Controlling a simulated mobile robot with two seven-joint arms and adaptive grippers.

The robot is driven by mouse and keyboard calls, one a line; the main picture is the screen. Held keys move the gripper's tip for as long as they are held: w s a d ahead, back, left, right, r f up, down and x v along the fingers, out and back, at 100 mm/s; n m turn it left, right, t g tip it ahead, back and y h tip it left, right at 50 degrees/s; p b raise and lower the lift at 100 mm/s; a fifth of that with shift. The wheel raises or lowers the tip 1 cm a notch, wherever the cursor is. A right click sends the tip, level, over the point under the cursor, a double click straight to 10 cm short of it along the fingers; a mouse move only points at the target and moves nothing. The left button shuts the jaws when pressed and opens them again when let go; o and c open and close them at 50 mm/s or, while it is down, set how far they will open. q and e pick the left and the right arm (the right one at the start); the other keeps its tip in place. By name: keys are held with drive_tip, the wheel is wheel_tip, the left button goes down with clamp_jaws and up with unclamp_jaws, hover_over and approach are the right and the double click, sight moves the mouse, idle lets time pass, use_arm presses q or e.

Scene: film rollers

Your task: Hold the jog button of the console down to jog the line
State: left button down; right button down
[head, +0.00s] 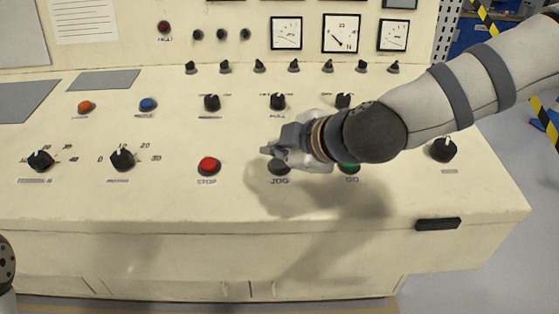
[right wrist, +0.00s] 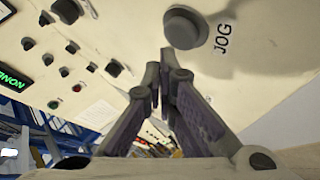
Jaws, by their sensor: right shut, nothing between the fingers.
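The cream console (head: 110,210) fills most of the head view. Its dark grey jog button (head: 279,169), with JOG lettered below it, sits between the red stop button (head: 208,166) and the green GO button (head: 349,168). My right gripper (head: 268,151) is shut and empty, and partly covers the jog button in the head view. In the right wrist view, the round jog button (right wrist: 184,28) stands raised just beyond the closed fingertips (right wrist: 166,62). The fingertips look apart from it. My left gripper is not in view.
Black knobs (head: 278,101) and small switches (head: 260,66) line the panel behind my right gripper. A knob (head: 443,149) stands to the right. A dark handle (head: 438,224) is on the front edge. The panel in front of the buttons is bare.

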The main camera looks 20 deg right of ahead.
idle(0.8)
drive_tip(key=shift+w+f, duration=0.1)
drive_tip(key=shift+f, duration=0.35)
drive_tip(key=shift+w+d+f, duration=0.1)
drive_tip(key=shift+f, duration=0.4)
idle(1.8)
